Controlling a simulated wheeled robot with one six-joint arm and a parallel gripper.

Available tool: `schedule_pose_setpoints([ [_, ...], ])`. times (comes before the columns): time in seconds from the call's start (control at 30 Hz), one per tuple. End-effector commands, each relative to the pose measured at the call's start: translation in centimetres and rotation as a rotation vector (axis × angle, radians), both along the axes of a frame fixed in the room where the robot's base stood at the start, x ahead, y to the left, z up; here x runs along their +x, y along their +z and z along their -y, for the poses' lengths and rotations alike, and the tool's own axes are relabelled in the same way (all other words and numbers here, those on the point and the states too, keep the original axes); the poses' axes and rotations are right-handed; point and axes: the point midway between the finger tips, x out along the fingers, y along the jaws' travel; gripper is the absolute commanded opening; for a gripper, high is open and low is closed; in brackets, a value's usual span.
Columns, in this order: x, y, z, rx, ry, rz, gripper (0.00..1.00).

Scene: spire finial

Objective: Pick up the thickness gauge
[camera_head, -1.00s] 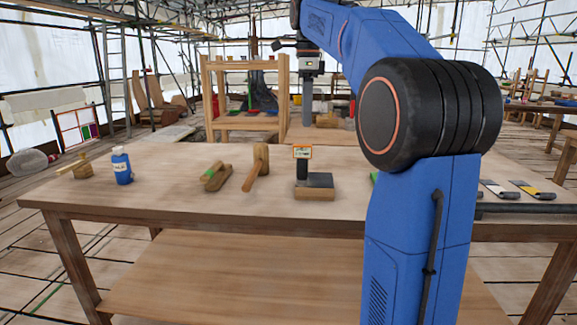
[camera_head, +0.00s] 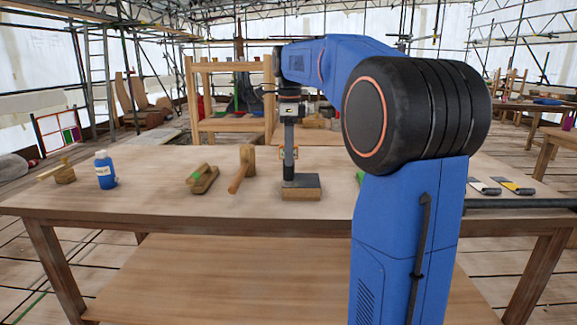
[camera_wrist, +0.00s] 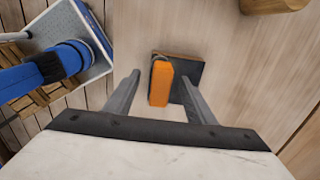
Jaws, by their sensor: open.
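The thickness gauge (camera_wrist: 160,80) has an orange head, seen from above in the wrist view. Its dark base (camera_wrist: 186,76) shows behind the head. In the head view the gauge's dark base on a light wooden block (camera_head: 301,194) stands on the workbench, and its head is mostly hidden behind my gripper. My gripper (camera_head: 289,154) points down at the gauge. In the wrist view its two fingers are apart, one on each side of the orange head. I cannot tell whether either finger touches it.
Flat-bladed tools (camera_head: 512,187) lie far right. A wooden frame (camera_head: 190,100) stands behind. The bench front is clear.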

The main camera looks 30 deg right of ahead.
Motion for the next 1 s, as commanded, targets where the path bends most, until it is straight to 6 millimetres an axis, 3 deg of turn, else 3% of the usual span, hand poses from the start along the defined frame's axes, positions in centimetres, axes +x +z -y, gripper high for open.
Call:
schedule_pose_setpoints([
  [0.17, 0.0, -1.0, -0.1, 0.0, 0.0, -0.002, 0.5],
  [0.5, 0.2, -5.1, -0.3, 0.001, 0.0, -0.001, 0.5],
  [0.8, 0.2, -5.4, -0.3, 0.0, 0.0, 0.0, 0.5],
  [1.0, 0.2, -5.4, -0.3, 0.0, 0.0, 0.0, 0.02],
])
